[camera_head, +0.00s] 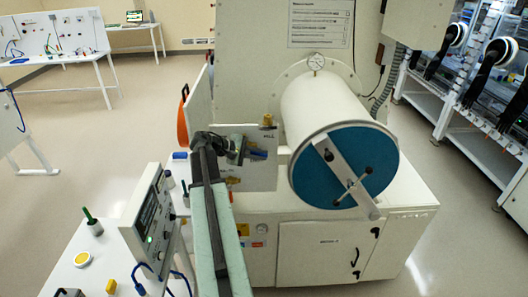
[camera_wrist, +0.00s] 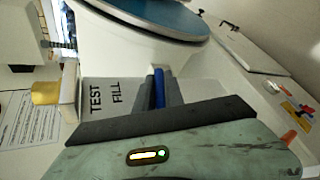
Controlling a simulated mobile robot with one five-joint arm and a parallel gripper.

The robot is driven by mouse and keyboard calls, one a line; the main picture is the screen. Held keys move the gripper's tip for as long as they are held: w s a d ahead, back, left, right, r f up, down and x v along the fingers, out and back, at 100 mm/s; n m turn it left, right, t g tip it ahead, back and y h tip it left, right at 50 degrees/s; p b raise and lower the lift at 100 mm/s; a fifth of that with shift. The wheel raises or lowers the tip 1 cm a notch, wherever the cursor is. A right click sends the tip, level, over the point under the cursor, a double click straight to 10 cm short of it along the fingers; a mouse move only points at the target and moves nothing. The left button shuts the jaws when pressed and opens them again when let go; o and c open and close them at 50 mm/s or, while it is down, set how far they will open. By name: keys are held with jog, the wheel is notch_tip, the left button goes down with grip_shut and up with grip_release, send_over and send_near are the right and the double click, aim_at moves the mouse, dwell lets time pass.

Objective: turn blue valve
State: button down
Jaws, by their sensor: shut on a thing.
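The blue valve (camera_head: 258,154) sticks out from the pale valve panel (camera_head: 262,178) beside the big white cylinder. My gripper (camera_head: 241,150) reaches it from the left, at the end of my outstretched arm. In the wrist view, the blue handle (camera_wrist: 159,88) stands between my two dark fingers, which are shut on it. The labels "TEST" and "FILL" (camera_wrist: 105,97) show on the panel to the left of the handle. The valve's base and stem are hidden behind my gripper.
A bench with a tilted display (camera_head: 152,222) stands close on the left. Open floor (camera_head: 120,140) lies beyond.

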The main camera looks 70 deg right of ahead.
aim_at(255, 153)
dwell(0.3)
jog(key=c, duration=1.4)
grip_release()
jog(key=shift+c, duration=0.2)
jog(key=p+v, duration=0.3)
jog(key=v, duration=0.4)
jog(key=shift+r, duration=0.1)
jog(key=shift+w+a, duration=0.3)
